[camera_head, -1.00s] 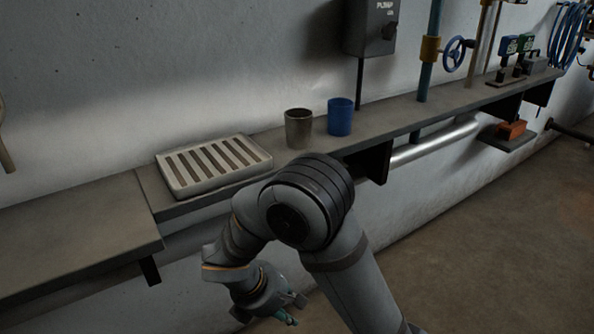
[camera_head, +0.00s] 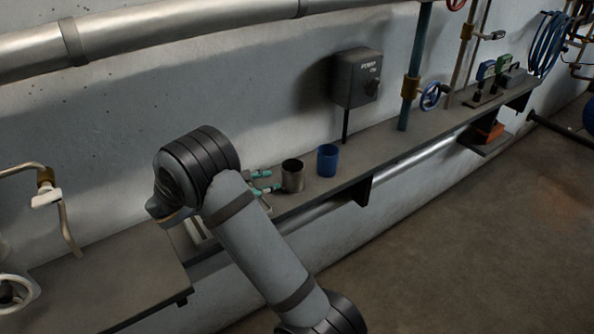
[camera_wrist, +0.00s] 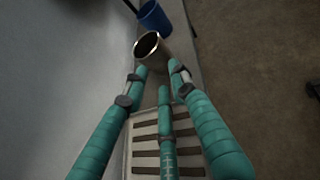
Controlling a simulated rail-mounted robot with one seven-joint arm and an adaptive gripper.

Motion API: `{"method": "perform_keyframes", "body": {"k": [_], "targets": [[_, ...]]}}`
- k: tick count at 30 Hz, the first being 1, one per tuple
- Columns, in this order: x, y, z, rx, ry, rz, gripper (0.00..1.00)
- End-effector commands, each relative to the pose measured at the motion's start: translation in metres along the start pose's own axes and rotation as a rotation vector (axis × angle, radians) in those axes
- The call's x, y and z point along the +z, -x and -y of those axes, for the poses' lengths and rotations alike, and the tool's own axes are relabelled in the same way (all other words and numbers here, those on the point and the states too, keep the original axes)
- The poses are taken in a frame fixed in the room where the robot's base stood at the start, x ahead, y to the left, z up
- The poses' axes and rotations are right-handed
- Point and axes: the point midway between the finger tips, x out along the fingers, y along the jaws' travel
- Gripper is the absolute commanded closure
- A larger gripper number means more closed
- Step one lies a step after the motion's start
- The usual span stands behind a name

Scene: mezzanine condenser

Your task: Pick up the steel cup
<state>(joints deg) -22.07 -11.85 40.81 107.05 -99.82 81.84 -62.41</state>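The steel cup (camera_head: 292,176) stands upright on the wall shelf, just left of a blue cup (camera_head: 327,160). In the wrist view the steel cup (camera_wrist: 151,48) is just beyond the fingertips, with its dark open mouth showing. My gripper (camera_head: 262,182) is at the left side of the steel cup, low over the shelf. Its teal fingers (camera_wrist: 162,76) are spread apart with nothing between them. Whether a fingertip touches the cup I cannot tell.
A slatted drain tray (camera_wrist: 145,150) lies beneath the fingers; my arm mostly hides it in the head view. The blue cup (camera_wrist: 154,17) is close behind the steel cup. A pump box (camera_head: 357,78) hangs on the wall above.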

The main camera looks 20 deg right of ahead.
Motion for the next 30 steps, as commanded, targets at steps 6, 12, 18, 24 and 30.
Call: {"method": "perform_keyframes", "body": {"k": [6,12,18,24,30], "targets": [[0.025,0.002,-0.031,0.104,0.022,0.047,0.74],[0.027,-0.029,-0.034,0.103,0.021,0.048,0.74],[0.028,-0.045,-0.036,0.106,0.021,0.047,0.74],[0.029,-0.073,-0.037,0.102,0.019,0.046,0.74],[0.030,-0.092,-0.041,0.106,0.020,0.046,0.74]]}}
